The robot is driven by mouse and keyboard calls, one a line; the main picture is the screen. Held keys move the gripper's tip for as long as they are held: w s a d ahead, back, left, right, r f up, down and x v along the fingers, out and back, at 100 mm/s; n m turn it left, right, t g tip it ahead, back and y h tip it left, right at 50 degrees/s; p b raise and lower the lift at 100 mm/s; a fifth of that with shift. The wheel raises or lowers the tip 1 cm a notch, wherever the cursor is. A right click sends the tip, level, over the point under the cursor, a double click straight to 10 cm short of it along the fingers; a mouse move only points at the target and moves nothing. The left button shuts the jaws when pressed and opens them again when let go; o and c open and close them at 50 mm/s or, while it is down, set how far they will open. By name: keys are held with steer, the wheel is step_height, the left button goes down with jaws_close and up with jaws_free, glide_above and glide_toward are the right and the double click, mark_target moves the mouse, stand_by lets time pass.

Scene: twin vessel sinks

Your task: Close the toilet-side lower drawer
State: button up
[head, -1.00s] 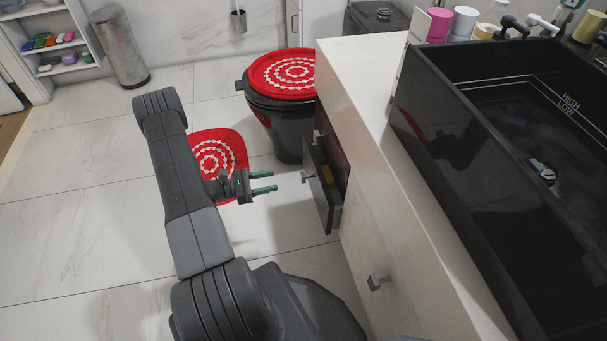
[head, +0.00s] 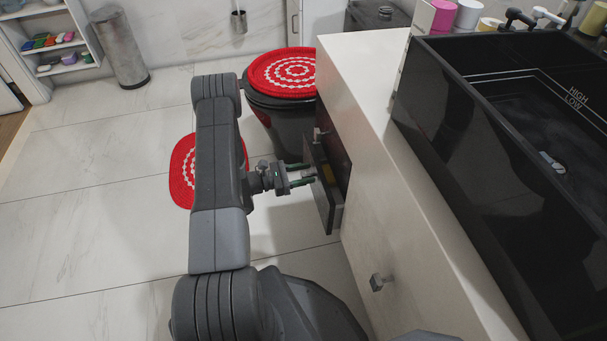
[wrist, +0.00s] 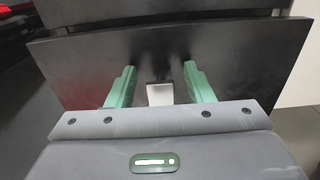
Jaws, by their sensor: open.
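The toilet-side lower drawer (head: 325,197) is a dark drawer pulled out from the white counter's side, near the toilet. Its dark front also fills much of the wrist view (wrist: 230,62). A small metal handle (wrist: 160,94) shows on that front, between my fingers. My gripper (head: 306,174) is open, with its two green fingers pointing at the drawer front. In the wrist view my gripper (wrist: 160,88) has one finger on each side of the handle, apart from it. I cannot tell whether the fingertips touch the front.
The white counter (head: 362,85) with a black sink (head: 440,110) stands on the right. The black toilet (head: 283,120) with a red cover is behind the drawer. A red mat (head: 181,172) lies on the floor.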

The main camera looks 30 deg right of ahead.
mark_target(314, 172)
jaws_close()
steer(key=shift+b+x, duration=0.4)
steer(key=shift+x, duration=1.8)
jaws_free()
steer(key=shift+d, duration=0.15)
steer(key=shift+w, duration=0.1)
steer(key=p+v, duration=0.2)
steer(key=v, duration=1.1)
steer(key=shift+a+p, duration=0.35)
steer(key=shift+a, duration=0.1)
